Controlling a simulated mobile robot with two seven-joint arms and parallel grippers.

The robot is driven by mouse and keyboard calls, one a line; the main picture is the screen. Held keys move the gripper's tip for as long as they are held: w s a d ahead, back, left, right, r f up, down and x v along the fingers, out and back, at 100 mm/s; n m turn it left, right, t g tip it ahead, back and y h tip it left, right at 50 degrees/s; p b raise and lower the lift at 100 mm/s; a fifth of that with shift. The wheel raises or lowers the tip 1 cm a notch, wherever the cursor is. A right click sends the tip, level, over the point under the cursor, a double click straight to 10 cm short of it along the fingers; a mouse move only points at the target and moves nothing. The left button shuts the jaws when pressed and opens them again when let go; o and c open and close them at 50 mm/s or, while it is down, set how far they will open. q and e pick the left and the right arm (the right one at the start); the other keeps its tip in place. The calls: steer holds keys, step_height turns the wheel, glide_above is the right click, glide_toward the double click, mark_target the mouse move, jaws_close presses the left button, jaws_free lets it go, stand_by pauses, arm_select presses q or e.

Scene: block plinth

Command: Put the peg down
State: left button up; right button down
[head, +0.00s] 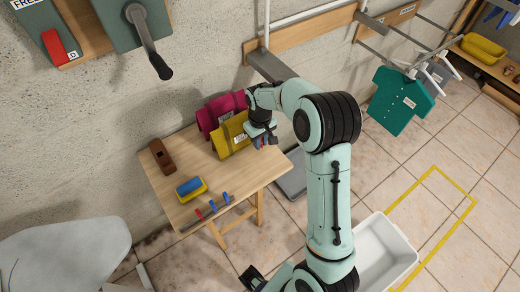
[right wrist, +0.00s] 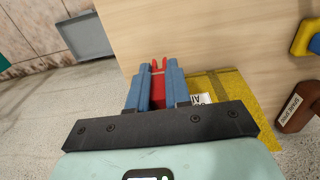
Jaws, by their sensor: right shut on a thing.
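My right gripper (head: 262,142) is shut on a red peg (right wrist: 158,86), which shows between its blue fingers in the right wrist view. In the head view the gripper is at the right part of the wooden table (head: 255,178), just right of the yellow labelled bag (head: 228,140). I cannot tell whether the peg touches the tabletop. One red and two blue pegs, such as the red one (head: 199,214), sit along the table's front edge. A dark part at the bottom of the head view may be my left gripper (head: 252,278); its fingers cannot be made out.
A magenta bag (head: 212,115) stands behind the yellow one. A brown block (head: 162,155) and a blue-and-yellow sponge (head: 190,188) lie on the left of the table. A white bin (head: 398,255) stands on the floor at right. The tabletop's middle front is clear.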

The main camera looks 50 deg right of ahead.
steer(key=shift+f, duration=2.5)
steer(key=shift+f, duration=0.1)
steer(key=shift+f+b, duration=0.25)
steer(key=shift+b, duration=0.15)
steer(key=c, duration=1.1)
jaws_free()
steer(key=shift+o, duration=0.2)
